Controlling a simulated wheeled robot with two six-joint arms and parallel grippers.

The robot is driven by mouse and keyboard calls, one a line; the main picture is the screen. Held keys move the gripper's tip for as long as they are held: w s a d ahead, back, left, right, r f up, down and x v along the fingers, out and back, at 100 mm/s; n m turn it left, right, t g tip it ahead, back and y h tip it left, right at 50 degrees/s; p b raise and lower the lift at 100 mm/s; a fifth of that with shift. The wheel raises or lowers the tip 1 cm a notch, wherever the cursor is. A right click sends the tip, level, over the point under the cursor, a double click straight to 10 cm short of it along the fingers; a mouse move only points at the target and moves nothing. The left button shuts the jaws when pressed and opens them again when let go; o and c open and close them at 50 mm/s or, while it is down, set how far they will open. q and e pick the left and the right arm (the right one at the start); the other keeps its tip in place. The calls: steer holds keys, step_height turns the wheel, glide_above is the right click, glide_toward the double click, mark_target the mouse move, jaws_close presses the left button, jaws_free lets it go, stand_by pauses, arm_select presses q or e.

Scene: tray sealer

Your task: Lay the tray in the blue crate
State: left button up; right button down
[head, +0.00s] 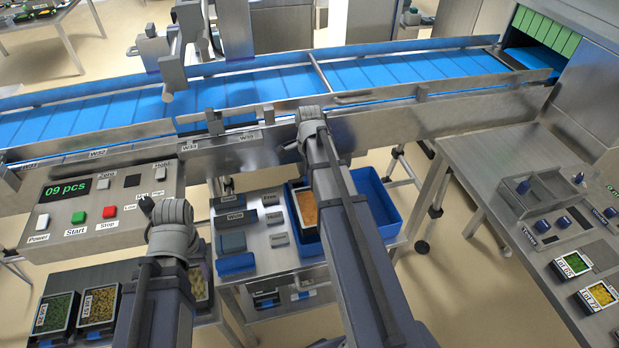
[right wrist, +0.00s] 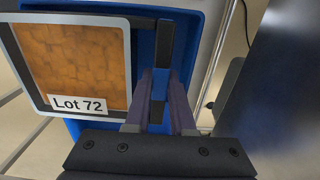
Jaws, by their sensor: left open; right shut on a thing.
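The tray (right wrist: 75,60) has a light rim, orange contents and a "Lot 72" label. My right gripper (right wrist: 160,100) is shut on its dark edge piece in the right wrist view. In the head view the tray (head: 307,207) is over the left part of the blue crate (head: 395,205), partly hidden by my right arm. The crate's blue wall also shows behind the tray in the right wrist view (right wrist: 212,45). I cannot tell whether the tray touches the crate floor. My left gripper (head: 168,215) is open, left of the crate, its fingertips mostly hidden.
A conveyor (head: 250,95) with a blue belt runs behind the crate. A control panel (head: 100,205) reads "09 pcs". Trays with green (head: 57,312) and yellow (head: 100,306) contents stand at lower left. A steel table (head: 490,160) with more trays is at right.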

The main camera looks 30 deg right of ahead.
arm_select(q)
step_height(320, 180, down, 7)
steer(key=b, duration=0.6)
steer(key=shift+f+b, duration=0.2)
steer(key=shift+b, duration=0.15)
arm_select(e)
steer(key=shift+f, duration=3.7)
steer(key=c, duration=0.7)
jaws_free()
steer(key=c, duration=0.3)
arm_select(q)
steer(key=shift+r, duration=0.15)
arm_select(e)
steer(key=shift+r, duration=0.15)
step_height(320, 180, up, 7)
steer(key=p, duration=0.7)
arm_select(q)
step_height(320, 180, up, 7)
